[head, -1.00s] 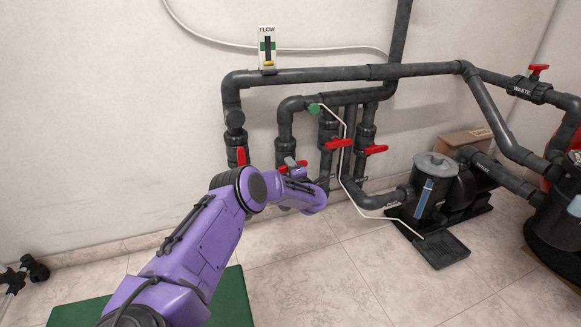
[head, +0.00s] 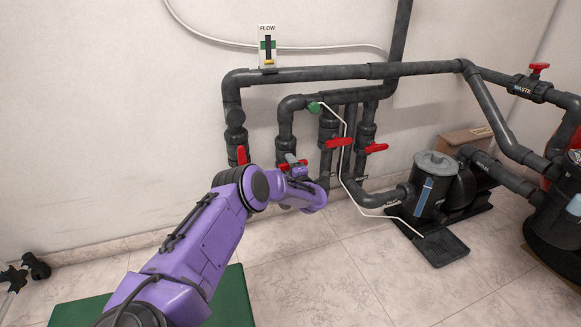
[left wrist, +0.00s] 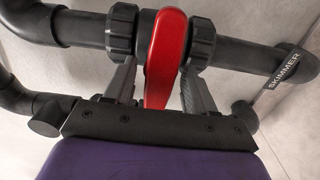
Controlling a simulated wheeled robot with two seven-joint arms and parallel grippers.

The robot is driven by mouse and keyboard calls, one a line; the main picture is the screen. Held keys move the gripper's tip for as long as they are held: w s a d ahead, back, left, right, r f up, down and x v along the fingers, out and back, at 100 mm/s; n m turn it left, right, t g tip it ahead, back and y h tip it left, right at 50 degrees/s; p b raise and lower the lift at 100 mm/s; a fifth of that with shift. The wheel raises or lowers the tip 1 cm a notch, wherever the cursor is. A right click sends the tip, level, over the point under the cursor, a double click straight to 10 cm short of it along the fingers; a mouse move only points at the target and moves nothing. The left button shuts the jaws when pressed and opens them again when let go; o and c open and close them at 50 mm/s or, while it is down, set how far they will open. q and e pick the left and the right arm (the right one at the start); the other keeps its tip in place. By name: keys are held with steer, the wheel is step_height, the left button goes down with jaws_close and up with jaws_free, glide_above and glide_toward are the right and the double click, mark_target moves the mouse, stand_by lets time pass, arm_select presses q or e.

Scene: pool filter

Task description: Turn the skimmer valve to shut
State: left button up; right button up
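The skimmer valve has a red handle (left wrist: 166,55) on a dark pipe marked SKIMMER (left wrist: 285,70) in the left wrist view. There the handle lies crosswise to the pipe. My left gripper (left wrist: 160,85) has its two grey fingers apart, one on each side of the handle. A gap shows on the left side; the right finger is very close to the handle, and I cannot tell if it touches. In the head view my left gripper (head: 291,160) is at the second valve from the left, hiding most of it. My right gripper is in neither view.
Other red-handled valves stand close by: one on the left (head: 241,155), two on the right (head: 338,142) (head: 376,148).

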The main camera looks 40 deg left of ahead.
arm_select(q)
steer(key=p+v, duration=0.4)
steer(key=v, duration=0.6)
steer(key=shift+s+d+p, duration=0.15)
steer(key=shift+d+p, duration=0.1)
steer(key=shift+p, duration=0.1)
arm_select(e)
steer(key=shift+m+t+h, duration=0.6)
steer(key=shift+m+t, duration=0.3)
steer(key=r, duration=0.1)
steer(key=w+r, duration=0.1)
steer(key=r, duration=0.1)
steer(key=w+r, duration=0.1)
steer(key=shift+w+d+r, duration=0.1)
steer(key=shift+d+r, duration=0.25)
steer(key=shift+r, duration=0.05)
